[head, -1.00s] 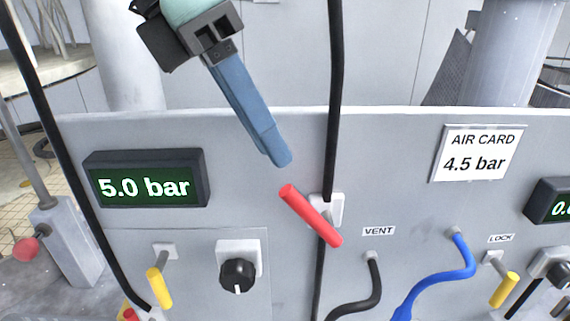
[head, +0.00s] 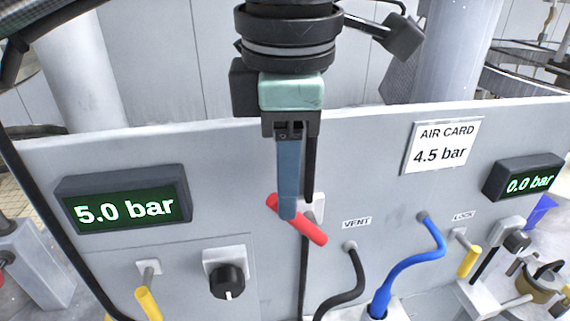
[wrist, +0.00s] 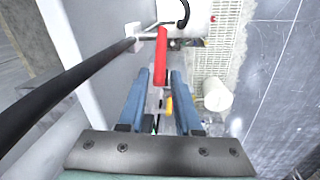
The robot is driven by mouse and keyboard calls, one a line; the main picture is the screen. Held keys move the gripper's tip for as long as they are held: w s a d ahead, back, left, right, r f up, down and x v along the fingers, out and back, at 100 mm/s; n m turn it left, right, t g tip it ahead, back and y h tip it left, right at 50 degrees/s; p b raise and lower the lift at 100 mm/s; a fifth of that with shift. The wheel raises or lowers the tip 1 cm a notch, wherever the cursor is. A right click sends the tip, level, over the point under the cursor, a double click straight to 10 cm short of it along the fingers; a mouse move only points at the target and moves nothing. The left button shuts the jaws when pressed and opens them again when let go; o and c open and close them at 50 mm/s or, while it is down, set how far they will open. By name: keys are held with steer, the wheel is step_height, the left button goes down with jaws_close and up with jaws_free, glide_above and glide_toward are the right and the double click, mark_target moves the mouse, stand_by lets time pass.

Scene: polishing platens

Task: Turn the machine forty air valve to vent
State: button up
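The air valve's red lever handle (head: 297,220) sits on a pale mount (head: 314,207) on the grey panel, left of the VENT label (head: 357,223). It slopes down to the right. My gripper (head: 288,216) hangs in front of the handle, its blue finger overlapping it in the head view. In the wrist view, my gripper (wrist: 161,75) has its two blue fingers apart, with the red handle (wrist: 161,55) between and just beyond the tips. Nothing shows clamped. Whether a finger touches the handle cannot be told.
A left display (head: 124,205) reads 5.0 bar and a right one (head: 524,178) reads 0.0 bar. An air card (head: 441,146) reads 4.5 bar. A black knob (head: 227,280), yellow handles (head: 149,303), a black hose (head: 350,285) and a blue hose (head: 410,262) stand out from the panel.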

mark_target(299, 221)
steer(key=f+b, duration=0.1)
steer(key=f, duration=0.1)
steer(key=f+b, duration=0.2)
steer(key=f, duration=0.1)
steer(key=w+f+b, duration=0.1)
steer(key=f, duration=0.1)
steer(key=shift+f+b, duration=0.15)
steer(key=shift+b, duration=0.25)
jaws_close()
stand_by(0.9)
